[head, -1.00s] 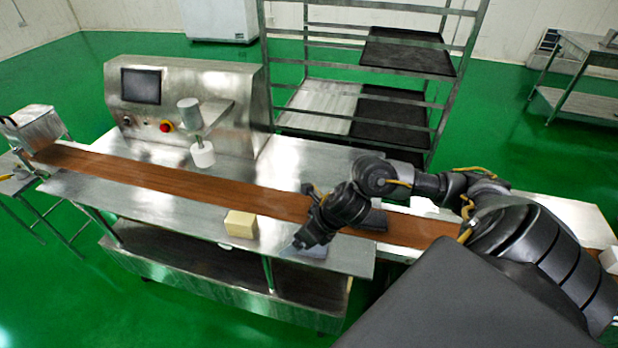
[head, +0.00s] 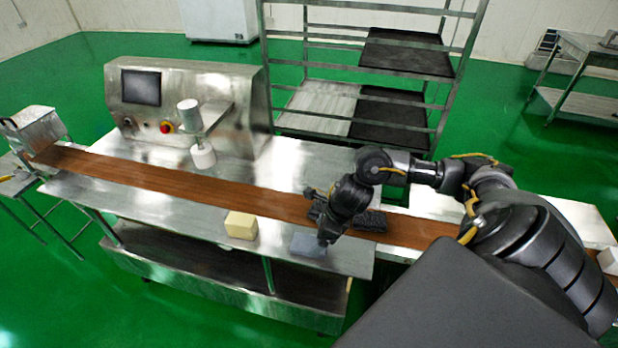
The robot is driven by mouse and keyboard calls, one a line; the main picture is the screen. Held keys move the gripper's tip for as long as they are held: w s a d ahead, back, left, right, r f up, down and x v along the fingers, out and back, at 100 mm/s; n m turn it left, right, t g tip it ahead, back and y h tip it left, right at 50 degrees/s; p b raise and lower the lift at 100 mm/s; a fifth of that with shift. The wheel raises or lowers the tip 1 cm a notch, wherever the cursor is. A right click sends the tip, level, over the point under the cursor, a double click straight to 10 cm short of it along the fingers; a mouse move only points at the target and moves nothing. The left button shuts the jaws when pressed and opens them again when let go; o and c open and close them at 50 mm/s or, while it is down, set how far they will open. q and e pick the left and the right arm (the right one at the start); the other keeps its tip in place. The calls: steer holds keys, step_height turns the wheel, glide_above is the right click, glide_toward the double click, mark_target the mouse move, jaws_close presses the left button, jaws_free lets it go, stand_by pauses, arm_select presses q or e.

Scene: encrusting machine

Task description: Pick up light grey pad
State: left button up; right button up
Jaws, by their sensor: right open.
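A light grey pad (head: 307,246) lies flat on the front steel ledge of the machine table, to the right of a cream block (head: 241,225). My right gripper (head: 325,237) points down at the pad's right end and is open. It overlaps the pad's right edge in the picture, and I cannot tell whether it touches the pad. My left gripper is not in view.
The machine's nozzle (head: 203,155) stands over the belt on the left. The steel ledge (head: 150,212) left of the cream block is clear.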

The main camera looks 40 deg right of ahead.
mark_target(310, 243)
steer(key=shift+w+a+f, duration=0.1)
steer(key=shift+a+f, duration=0.05)
steer(key=shift+f, duration=0.1)
steer(key=p+x, duration=0.1)
steer(key=x, duration=0.3)
steer(key=shift+w+f, duration=0.2)
steer(key=shift+f, duration=0.05)
steer(key=c, duration=1.1)
steer(key=shift+o, duration=0.2)
steer(key=shift+r, duration=0.1)
